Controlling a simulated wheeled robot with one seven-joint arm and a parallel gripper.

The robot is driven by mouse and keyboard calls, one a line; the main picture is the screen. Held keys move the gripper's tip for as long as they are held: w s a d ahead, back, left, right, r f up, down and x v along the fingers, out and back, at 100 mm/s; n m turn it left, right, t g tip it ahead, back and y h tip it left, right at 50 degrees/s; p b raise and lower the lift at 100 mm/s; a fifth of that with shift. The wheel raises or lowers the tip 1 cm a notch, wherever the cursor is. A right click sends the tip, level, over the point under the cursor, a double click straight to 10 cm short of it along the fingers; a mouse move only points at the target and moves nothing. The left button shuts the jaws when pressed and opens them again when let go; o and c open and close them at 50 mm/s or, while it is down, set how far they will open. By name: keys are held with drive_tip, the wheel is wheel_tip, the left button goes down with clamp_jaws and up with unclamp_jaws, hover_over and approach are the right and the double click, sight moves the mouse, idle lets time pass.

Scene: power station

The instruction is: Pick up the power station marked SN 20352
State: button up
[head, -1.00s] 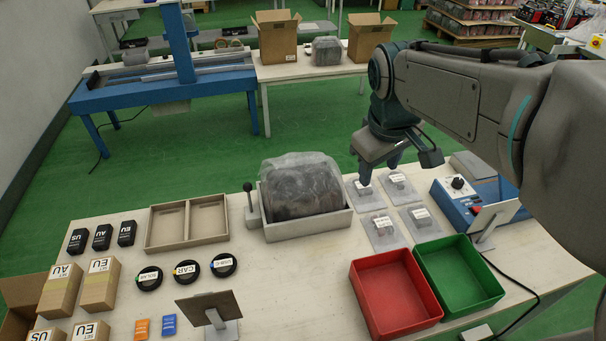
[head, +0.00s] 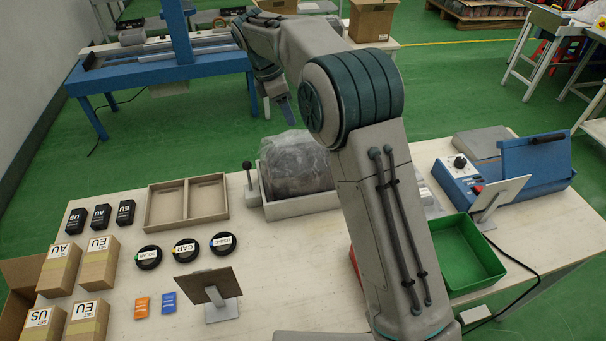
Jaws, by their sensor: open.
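A bulky dark unit (head: 295,165) wrapped in clear film sits in a light open-topped tray (head: 298,208) at the back middle of the bench. It may be a power station; I can read no serial number on it. My arm crosses in front of the tray's right end. My gripper (head: 277,105) is open and looks empty. It hangs beyond the bench's back edge, up and left of the wrapped unit in the picture and apart from it, with fingers pointing down.
A divided tray (head: 187,200), adapters, round cables and cartons (head: 60,270) fill the bench's left. A green bin (head: 466,250) and blue tester (head: 480,185) stand right. A tilted plate (head: 208,288) stands in front. A blue-framed conveyor (head: 170,75) is behind; green floor lies between.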

hover_over(302, 144)
drive_tip(key=s+a, duration=0.1)
drive_tip(key=s, duration=0.1)
drive_tip(key=f, duration=0.7)
drive_tip(key=shift+w+a+f+p, duration=0.2)
drive_tip(key=shift+f+p, duration=0.15)
drive_tip(key=x, duration=0.1)
drive_tip(key=p+x, duration=0.1)
drive_tip(key=x, duration=0.2)
drive_tip(key=shift+w+f+p, duration=0.35)
drive_tip(key=shift+w+p, duration=0.05)
drive_tip(key=shift+d+f, duration=0.1)
drive_tip(key=shift+f, duration=0.25)
drive_tip(key=shift+f, duration=0.25)
clamp_jaws()
idle(0.3)
drive_tip(key=shift+w+r, duration=0.15)
drive_tip(key=shift+r, duration=0.1)
